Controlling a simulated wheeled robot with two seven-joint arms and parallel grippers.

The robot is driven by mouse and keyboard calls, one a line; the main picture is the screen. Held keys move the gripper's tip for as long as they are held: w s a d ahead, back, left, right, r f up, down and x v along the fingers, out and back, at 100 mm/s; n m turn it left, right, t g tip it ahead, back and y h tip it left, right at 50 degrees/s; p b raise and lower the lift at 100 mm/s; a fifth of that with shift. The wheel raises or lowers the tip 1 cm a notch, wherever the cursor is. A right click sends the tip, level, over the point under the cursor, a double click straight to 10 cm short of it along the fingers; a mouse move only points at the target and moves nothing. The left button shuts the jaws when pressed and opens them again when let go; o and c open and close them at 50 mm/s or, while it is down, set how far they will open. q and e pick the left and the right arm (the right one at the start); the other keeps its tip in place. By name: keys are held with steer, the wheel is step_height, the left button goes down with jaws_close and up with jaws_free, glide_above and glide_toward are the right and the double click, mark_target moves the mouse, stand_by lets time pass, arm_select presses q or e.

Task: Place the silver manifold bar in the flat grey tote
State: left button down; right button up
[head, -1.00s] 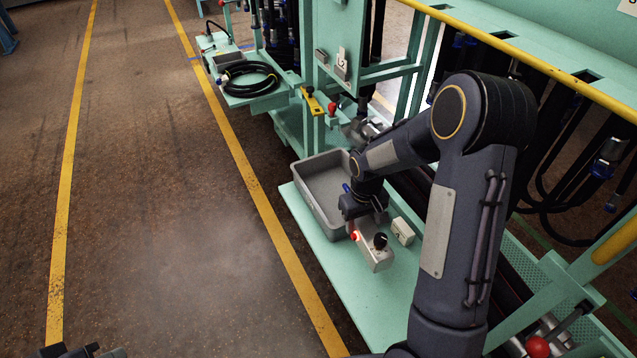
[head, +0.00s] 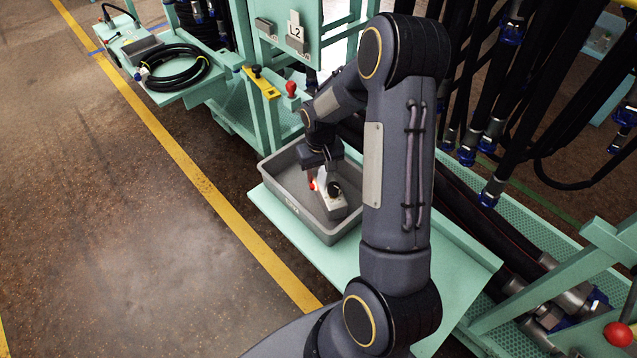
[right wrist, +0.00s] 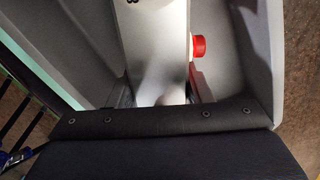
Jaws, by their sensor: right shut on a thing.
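The silver manifold bar (head: 329,208), with a red cap and a black knob, is in my right gripper (head: 322,176). The gripper is shut on its far end. The bar is within the rim of the flat grey tote (head: 283,197) in the head view; I cannot tell whether it touches the floor of the tote. In the right wrist view the bar (right wrist: 160,45) runs away from the fingers (right wrist: 160,98), its red cap beside the tote's grey wall (right wrist: 258,50). My left gripper is not in view.
The tote stands on a pale green shelf (head: 350,262). My right arm hides part of the shelf to its right. A green frame with dark hanging hoses (head: 485,150) stands at the right. A coiled black hose (head: 177,68) lies on a shelf at upper left.

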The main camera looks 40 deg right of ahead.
mark_target(320, 181)
steer(key=shift+f+b, duration=0.3)
steer(key=shift+f, duration=1.65)
steer(key=shift+f, duration=0.1)
steer(key=o, duration=1.3)
steer(key=shift+c, duration=0.2)
steer(key=shift+r, duration=0.25)
step_height(320, 181, up, 11)
steer(key=shift+r+p, duration=0.15)
steer(key=shift+p, duration=0.9)
steer(key=s+a+r+t+y, duration=0.1)
steer(key=s+a+r, duration=0.3)
steer(key=r, duration=0.2)
steer(key=s+a+r+t+y, duration=0.1)
steer(key=s+a+r+t, duration=0.15)
steer(key=s+r, duration=0.2)
steer(key=s+a+r+n+t+y, duration=0.1)
steer(key=s+a+r+n+t, duration=0.1)
steer(key=s+a, duration=0.8)
steer(key=shift+s+r+y, duration=0.4)
steer(key=shift+s+r, duration=0.45)
steer(key=shift+s, duration=0.1)
